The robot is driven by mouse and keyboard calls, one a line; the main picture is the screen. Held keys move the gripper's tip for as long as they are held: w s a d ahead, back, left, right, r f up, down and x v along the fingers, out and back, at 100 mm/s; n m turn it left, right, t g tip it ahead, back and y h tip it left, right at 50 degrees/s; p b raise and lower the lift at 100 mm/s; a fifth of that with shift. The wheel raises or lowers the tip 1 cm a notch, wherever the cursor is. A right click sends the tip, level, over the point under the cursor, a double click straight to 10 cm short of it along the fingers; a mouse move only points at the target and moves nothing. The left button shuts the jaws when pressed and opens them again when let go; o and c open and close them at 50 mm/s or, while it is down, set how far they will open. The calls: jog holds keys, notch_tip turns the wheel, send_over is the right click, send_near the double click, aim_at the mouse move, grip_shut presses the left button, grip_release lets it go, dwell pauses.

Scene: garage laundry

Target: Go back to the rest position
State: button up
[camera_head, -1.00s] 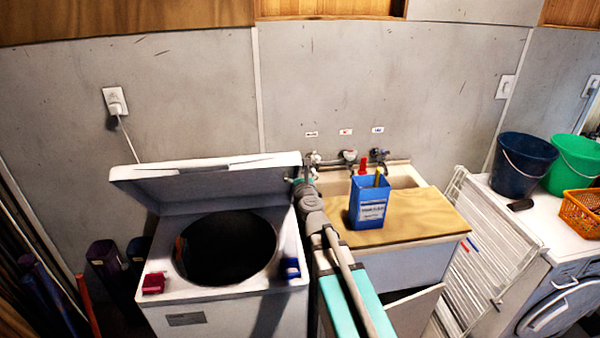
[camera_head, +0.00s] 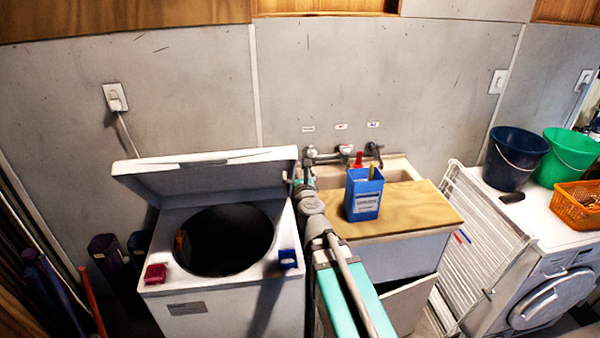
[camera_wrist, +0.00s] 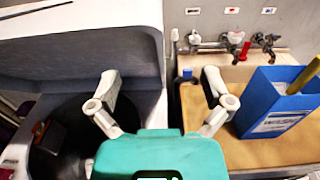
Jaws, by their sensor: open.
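My gripper (camera_wrist: 160,106) is open and empty in the wrist view, its two pale fingers spread apart. It hangs above the gap between the top-loading washer (camera_head: 190,308) and the sink counter (camera_head: 420,208). In the head view my arm stretches forward between the two, and the fingertips are too small to make out there. A blue box (camera_head: 364,198) with a white label stands upright on the wooden board, right of my gripper; it also shows in the wrist view (camera_wrist: 265,100).
The washer's lid (camera_head: 205,175) is raised close to my arm's left. A red item (camera_head: 155,273) and a blue item (camera_head: 288,259) sit on its front rim. Taps (camera_head: 345,153) stand behind the sink. A white drying rack (camera_head: 475,250), buckets (camera_head: 516,158) and an orange basket (camera_head: 577,204) are at right.

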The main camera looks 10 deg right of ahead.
dwell(0.3)
jog(key=s+a+f+n+g+y, duration=0.4)
jog(key=a+f+n, duration=0.1)
jog(key=n, duration=0.8)
jog(key=s+a+f+n+g+y, duration=0.3)
jog(key=s+a+f+n+g, duration=0.15)
jog(key=n, duration=0.75)
jog(key=s+d+f+n+g+h, duration=0.6)
jog(key=s+d+f+n+g, duration=0.3)
jog(key=s, duration=0.4)
jog(key=shift+s+d+n, duration=0.15)
jog(key=shift+d+n, duration=0.6)
jog(key=shift+n, duration=0.45)
jog(key=shift+g, duration=0.25)
